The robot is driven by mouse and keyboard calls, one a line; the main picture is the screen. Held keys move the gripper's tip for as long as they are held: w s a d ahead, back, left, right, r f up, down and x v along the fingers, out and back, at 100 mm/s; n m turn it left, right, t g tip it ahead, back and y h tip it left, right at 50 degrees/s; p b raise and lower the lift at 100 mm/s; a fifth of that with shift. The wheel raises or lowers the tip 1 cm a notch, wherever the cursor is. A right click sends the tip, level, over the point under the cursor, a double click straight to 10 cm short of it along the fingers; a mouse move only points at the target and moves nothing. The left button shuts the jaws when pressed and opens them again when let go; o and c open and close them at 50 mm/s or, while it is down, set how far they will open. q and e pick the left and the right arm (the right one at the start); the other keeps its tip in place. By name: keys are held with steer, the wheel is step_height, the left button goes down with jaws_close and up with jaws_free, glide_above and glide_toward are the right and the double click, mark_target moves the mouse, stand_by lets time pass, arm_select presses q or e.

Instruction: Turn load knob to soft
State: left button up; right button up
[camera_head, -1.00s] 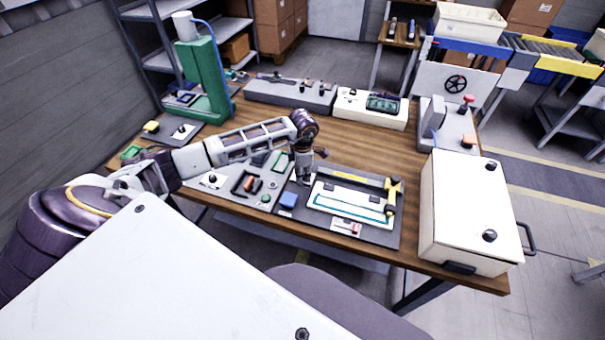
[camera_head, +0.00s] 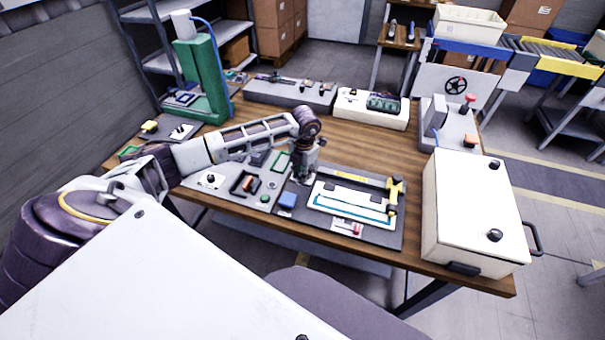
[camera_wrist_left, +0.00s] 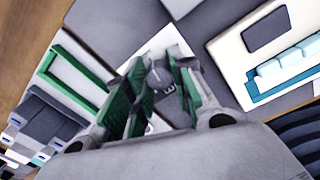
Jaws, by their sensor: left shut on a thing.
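My left gripper (camera_head: 303,176) points down at the panel on the wooden table, between the green frame and the white tray. In the left wrist view its green-padded fingers (camera_wrist_left: 158,88) are shut on a small grey knob (camera_wrist_left: 160,74), which stands on a white plate (camera_wrist_left: 178,42). The fingers cover part of the knob and of the markings by it, so I cannot read its setting. In the head view the arm and gripper hide the knob. My right gripper is not in view.
A green frame (camera_wrist_left: 50,72) lies to the left of the fingers in the wrist view, and a white tray (camera_wrist_left: 232,56) to the right. A white cabinet (camera_head: 462,215) stands at the table's right end.

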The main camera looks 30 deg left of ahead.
arm_select(q)
steer(key=shift+n, duration=1.1)
jaws_close()
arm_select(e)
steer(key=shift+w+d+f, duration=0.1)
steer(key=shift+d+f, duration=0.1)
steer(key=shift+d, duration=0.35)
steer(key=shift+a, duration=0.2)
arm_select(q)
steer(key=o, duration=1)
jaws_free()
steer(key=shift+o, duration=0.2)
steer(key=shift+w+r, duration=0.1)
steer(key=shift+r, duration=0.7)
step_height(320, 180, up, 10)
steer(key=shift+d+r, duration=0.2)
steer(key=shift+d, duration=0.05)
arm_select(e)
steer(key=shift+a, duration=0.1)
